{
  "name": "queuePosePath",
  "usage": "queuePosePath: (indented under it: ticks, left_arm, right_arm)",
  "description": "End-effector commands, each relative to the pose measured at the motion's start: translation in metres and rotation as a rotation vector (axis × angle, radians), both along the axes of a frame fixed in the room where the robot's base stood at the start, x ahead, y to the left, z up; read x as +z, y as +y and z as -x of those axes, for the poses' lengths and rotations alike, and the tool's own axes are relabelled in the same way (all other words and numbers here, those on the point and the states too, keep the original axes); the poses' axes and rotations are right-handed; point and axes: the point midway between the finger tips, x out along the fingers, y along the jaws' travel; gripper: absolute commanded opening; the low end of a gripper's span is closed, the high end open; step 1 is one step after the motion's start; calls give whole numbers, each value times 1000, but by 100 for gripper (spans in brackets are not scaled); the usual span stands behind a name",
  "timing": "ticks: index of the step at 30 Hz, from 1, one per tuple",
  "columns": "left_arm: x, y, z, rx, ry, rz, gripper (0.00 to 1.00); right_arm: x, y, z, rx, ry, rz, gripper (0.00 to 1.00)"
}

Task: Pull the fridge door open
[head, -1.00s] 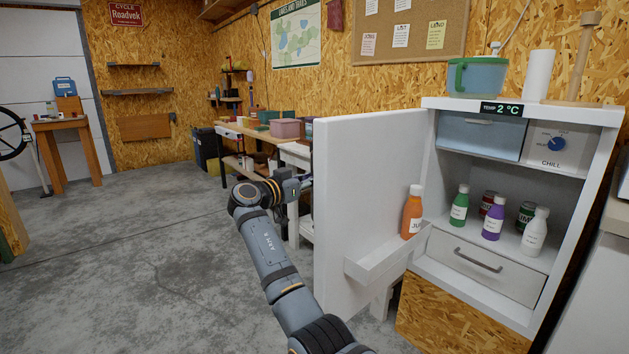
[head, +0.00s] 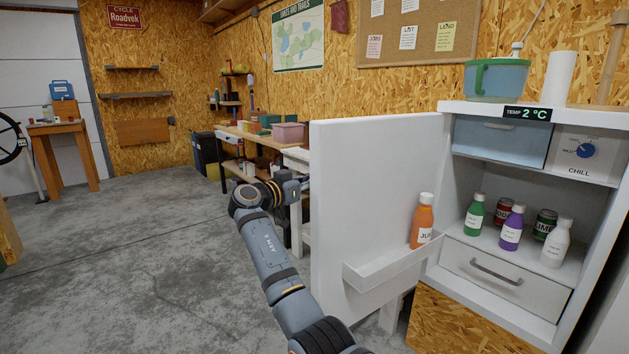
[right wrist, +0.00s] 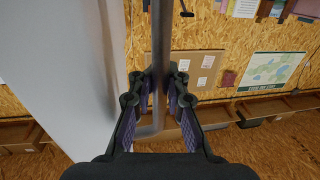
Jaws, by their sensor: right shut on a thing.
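The white fridge door (head: 365,190) stands wide open, its inner face and bottle shelf toward me. The fridge body (head: 449,200) is to its right, with its inside exposed. My right gripper (right wrist: 160,82) is shut on the door's grey vertical bar handle (right wrist: 160,40), with one finger on each side of it. The door also fills the left of the right wrist view (right wrist: 60,70). In the head view my right arm reaches the door's outer edge, and the door hides the handle and the fingers. My left gripper is in neither view.
An orange bottle (head: 422,222) stands in the door shelf (head: 390,268). Several bottles and cans stand inside the fridge near a drawer (head: 500,282). A teal tub (head: 497,78) and a white cylinder (head: 559,78) are on top. Concrete floor (head: 150,260) is clear at left.

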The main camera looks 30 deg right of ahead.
Motion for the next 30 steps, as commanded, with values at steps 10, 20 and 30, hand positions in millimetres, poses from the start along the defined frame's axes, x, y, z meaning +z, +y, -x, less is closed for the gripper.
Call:
queuePosePath:
  ticks: [10,20,30]
  left_arm:
    - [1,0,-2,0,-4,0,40]
    - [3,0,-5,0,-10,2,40]
    - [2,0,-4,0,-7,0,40]
  right_arm:
    - [-1,1,-1,4,1,-2,23]
    - [-1,29,5,6,0,-2,23]
    - [-1,104,22,7,2,-4,23]
